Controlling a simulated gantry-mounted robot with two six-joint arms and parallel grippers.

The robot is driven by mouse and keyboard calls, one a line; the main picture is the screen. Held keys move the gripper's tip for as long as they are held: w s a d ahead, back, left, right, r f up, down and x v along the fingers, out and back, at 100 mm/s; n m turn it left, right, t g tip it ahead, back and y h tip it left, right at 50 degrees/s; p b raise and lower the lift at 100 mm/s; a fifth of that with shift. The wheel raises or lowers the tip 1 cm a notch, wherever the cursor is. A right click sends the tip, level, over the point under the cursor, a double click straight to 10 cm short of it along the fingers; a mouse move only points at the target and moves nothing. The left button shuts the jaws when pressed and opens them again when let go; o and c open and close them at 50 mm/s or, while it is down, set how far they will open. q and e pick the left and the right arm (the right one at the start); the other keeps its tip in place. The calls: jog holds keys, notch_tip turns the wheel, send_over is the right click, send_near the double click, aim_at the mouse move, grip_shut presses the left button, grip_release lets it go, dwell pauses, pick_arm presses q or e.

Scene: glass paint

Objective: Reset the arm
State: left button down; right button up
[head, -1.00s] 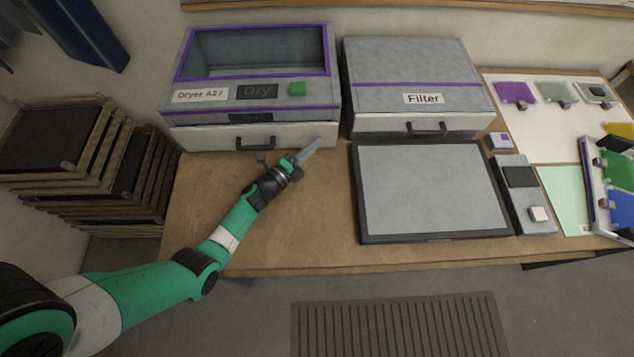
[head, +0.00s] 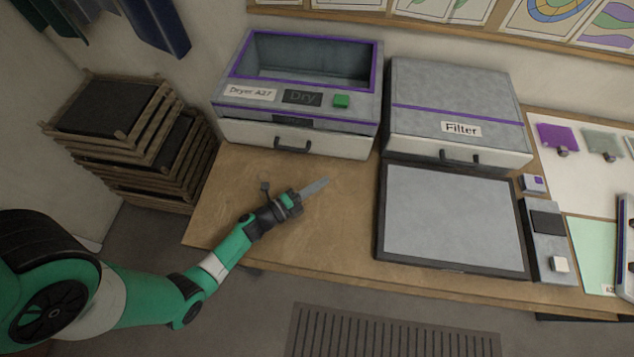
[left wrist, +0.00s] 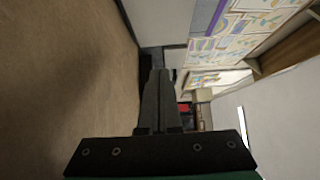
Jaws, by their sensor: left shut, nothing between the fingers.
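My left arm reaches in from the left in the head view. Its gripper (head: 312,188) is above the wooden table, in front of the dryer (head: 300,95) and left of the grey panel. The fingers are together with nothing between them. In the left wrist view the shut fingers (left wrist: 158,85) point away from the camera, with the brown table surface on the left. My right gripper does not show in either view.
The dryer's drawer (head: 335,147) looks closed. The Filter box (head: 455,100) stands right of it. A dark-framed grey panel (head: 450,218) lies before the Filter box. Stacked wooden frames (head: 140,140) stand left of the table. The table's left front (head: 225,185) is clear.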

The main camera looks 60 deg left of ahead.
pick_arm(q)
jog(key=shift+s+d, duration=0.1)
jog(key=shift+s, duration=0.5)
